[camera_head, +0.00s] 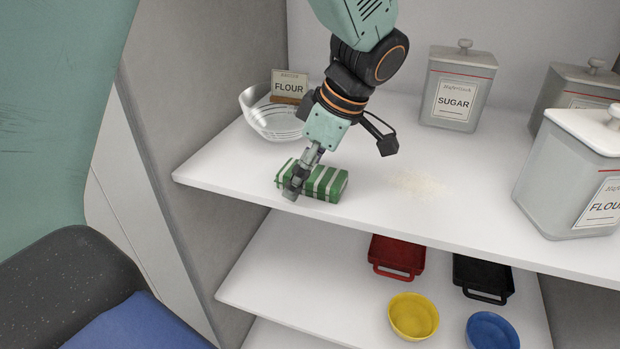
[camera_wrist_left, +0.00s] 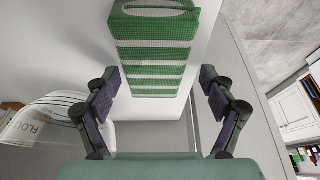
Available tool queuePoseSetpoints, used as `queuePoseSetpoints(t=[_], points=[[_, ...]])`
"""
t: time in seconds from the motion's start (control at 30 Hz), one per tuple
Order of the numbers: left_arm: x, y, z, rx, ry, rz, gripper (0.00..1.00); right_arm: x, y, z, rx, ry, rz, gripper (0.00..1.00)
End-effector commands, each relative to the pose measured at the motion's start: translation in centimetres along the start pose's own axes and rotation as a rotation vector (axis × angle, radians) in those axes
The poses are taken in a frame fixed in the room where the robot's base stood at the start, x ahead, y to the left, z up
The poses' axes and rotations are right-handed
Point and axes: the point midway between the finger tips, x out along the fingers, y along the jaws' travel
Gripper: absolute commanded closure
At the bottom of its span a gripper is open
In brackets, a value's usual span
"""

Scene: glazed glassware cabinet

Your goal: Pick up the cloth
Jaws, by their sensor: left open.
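The green-and-white striped folded cloth (camera_head: 327,183) lies on the upper shelf, close to its front edge. My left gripper (camera_head: 297,182) is over the left end of the cloth, pointing down. In the left wrist view the cloth (camera_wrist_left: 155,50) lies ahead between the two spread fingers of the gripper (camera_wrist_left: 160,80), with a gap visible on each side. The gripper is open. In the head view the near finger hides part of the cloth's left end. My right gripper is in neither view.
A glass bowl (camera_head: 262,113) and a small flour sign (camera_head: 289,87) stand behind the gripper. A sugar canister (camera_head: 457,90) and a flour canister (camera_head: 575,165) stand to the right. Spilled powder (camera_head: 418,184) lies right of the cloth. Trays and bowls sit on the shelf below.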

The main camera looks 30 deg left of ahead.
Motion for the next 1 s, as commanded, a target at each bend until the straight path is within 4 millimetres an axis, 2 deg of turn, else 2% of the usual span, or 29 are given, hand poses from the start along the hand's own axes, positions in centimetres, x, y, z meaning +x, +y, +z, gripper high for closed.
queuePoseSetpoints(t=[0.27, 0.9, 1.0], points=[[0.06, -0.01, 0.02, 0.0, 0.0, 0.0, 0.17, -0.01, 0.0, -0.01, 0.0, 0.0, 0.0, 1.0], [0.06, -0.02, 0.02, 0.0, 0.0, -0.001, 0.71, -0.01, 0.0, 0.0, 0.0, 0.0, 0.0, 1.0], [0.06, -0.02, 0.01, 0.0, 0.0, -0.001, 0.73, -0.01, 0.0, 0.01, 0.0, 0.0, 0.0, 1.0]])
